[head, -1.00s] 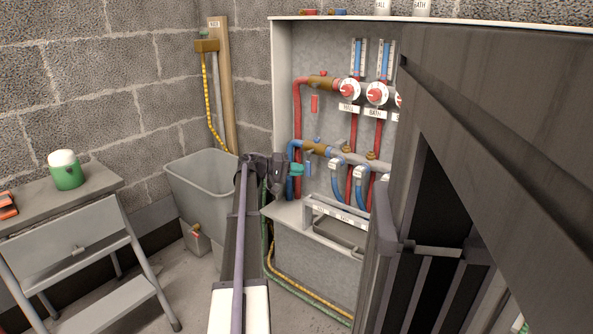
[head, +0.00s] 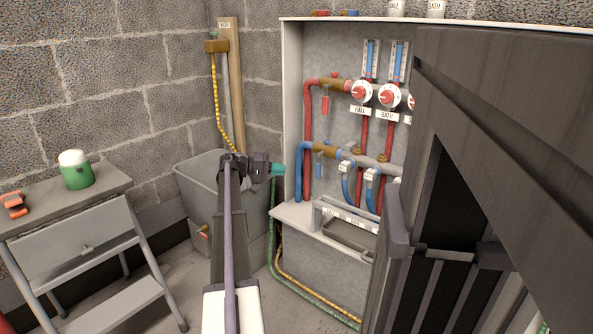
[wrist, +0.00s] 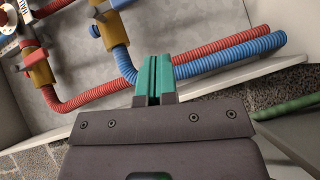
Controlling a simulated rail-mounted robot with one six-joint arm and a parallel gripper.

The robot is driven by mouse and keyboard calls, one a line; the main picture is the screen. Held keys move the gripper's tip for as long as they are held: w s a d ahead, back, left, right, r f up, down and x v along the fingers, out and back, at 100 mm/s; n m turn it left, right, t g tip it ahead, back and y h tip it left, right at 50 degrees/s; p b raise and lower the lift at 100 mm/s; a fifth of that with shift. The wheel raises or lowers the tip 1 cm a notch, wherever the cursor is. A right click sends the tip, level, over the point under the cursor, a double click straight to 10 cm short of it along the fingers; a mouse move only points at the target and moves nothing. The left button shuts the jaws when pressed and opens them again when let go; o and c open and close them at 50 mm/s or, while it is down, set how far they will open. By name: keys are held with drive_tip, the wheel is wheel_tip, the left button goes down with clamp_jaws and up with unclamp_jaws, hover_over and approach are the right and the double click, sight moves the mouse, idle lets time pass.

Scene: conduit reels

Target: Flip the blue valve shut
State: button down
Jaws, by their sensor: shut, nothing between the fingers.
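The blue valve is a brass body (head: 327,148) on the lower manifold, on the left side of the open wall cabinet. Its blue lever (head: 318,166) hangs down, across the line of the horizontal manifold pipe. My gripper (head: 283,170) has teal fingertips and is shut and empty. It is left of the lever and in front of the cabinet's left edge, with a visible gap to the lever. In the wrist view the shut fingertips (wrist: 155,62) point toward the blue corrugated hose (wrist: 230,54). The brass body (wrist: 112,28) is at the top there, with a blue part (wrist: 121,3) cut by the frame edge.
A red lever (head: 325,104) hangs from the upper manifold. Red dials (head: 362,92) and blue hoses (head: 346,184) lie to the right. A grey tray (head: 350,232) sits on the cabinet's ledge.

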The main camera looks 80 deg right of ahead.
drive_tip(key=shift+f+v, duration=0.1)
drive_tip(key=shift+v, duration=0.7)
drive_tip(key=shift+f+v, duration=0.15)
drive_tip(key=shift+v, duration=0.7)
